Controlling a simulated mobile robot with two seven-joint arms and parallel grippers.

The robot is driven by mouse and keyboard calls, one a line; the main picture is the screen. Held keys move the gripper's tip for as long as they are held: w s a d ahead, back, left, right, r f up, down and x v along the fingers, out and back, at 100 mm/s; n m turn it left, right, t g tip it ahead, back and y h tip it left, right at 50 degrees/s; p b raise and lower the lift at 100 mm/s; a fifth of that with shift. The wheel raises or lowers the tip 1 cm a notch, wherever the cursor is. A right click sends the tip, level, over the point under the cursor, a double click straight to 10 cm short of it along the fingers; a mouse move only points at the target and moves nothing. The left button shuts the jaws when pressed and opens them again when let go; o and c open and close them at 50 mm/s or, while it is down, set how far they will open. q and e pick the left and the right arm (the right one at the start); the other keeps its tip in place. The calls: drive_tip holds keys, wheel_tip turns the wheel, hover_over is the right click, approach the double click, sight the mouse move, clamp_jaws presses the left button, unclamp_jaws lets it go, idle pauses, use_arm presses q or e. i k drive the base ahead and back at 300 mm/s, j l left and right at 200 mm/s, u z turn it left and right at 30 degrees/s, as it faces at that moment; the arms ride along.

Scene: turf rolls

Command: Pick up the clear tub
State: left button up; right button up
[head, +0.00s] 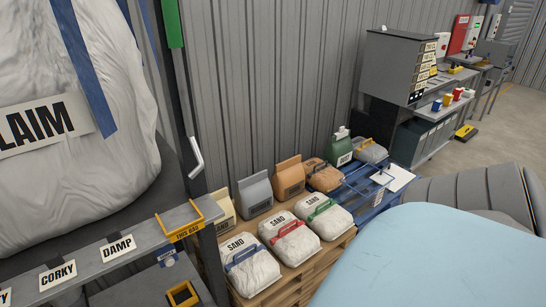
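I cannot make out a clear tub in the head view. Neither my left nor my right gripper is in view. White bags labelled SAND stand in a row on a wooden pallet (296,285): one with a blue handle (249,265), one with a red handle (289,237) and one with a green handle (322,212).
A large white bulk bag (85,150) fills the left, above a rail (85,262) with labels CORKY and DAMP. Behind the sand bags stand a grey bag (255,194) and an orange bag (289,178). A grey drawer cabinet (390,70) and benches stand farther back.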

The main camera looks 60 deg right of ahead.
sight(365, 188)
drive_tip(key=z, duration=2.55)
drive_tip(key=i+u, duration=0.15)
drive_tip(key=u, duration=0.2)
drive_tip(key=i+l+u, duration=0.1)
drive_tip(key=u, duration=0.2)
drive_tip(key=i+l+u, duration=0.3)
drive_tip(key=i+l, duration=0.15)
drive_tip(key=l, duration=0.2)
drive_tip(key=i+l+u, duration=0.1)
drive_tip(key=i+l, duration=0.15)
drive_tip(key=l, duration=0.15)
drive_tip(key=i+l, duration=0.2)
drive_tip(key=i+l+u, duration=0.1)
drive_tip(key=l, duration=0.35)
drive_tip(key=i+l, duration=0.25)
